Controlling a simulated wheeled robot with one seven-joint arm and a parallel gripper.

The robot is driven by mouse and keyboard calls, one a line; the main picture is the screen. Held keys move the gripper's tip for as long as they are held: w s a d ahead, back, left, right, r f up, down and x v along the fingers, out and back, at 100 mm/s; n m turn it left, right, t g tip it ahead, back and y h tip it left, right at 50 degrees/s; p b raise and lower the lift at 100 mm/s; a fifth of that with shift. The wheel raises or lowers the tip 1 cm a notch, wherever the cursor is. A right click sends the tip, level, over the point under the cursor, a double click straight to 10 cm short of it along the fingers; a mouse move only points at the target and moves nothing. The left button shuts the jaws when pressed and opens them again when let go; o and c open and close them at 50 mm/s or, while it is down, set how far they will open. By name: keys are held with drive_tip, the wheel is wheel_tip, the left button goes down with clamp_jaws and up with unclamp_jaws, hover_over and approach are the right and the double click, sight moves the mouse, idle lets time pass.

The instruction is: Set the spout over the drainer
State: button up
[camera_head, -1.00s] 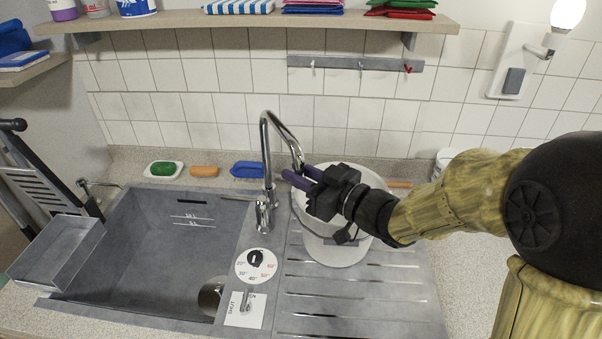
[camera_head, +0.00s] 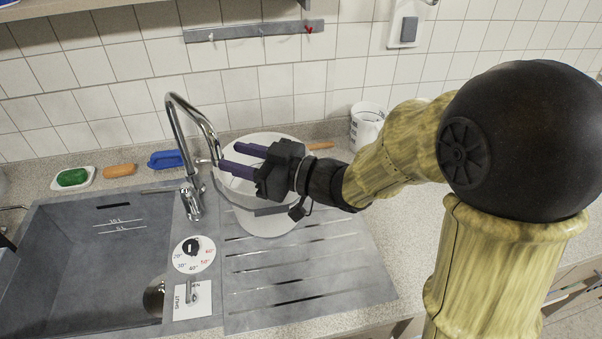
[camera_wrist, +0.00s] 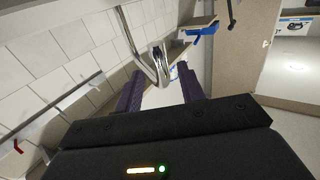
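The chrome tap spout (camera_head: 172,112) arches up from its base between the sink and the ribbed grey drainer (camera_head: 330,275). Its downturned end is near the drainer's back left, by the left rim of a white round tub (camera_head: 262,222). In the wrist view my gripper (camera_wrist: 160,88) is open, and the spout end (camera_wrist: 160,62) shows between and just beyond the fingertips. I cannot tell whether they touch it.
The grey sink basin (camera_head: 80,250) lies left of the tap. A temperature dial (camera_head: 194,254) and a shut-off plate (camera_head: 193,299) sit in front of the tap. A green sponge (camera_head: 73,177), an orange sponge (camera_head: 120,170) and a blue brush (camera_head: 166,159) lie behind. A white bucket (camera_head: 367,125) stands back right.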

drive_tip(key=v, duration=1.2)
drive_tip(key=shift+b, duration=0.45)
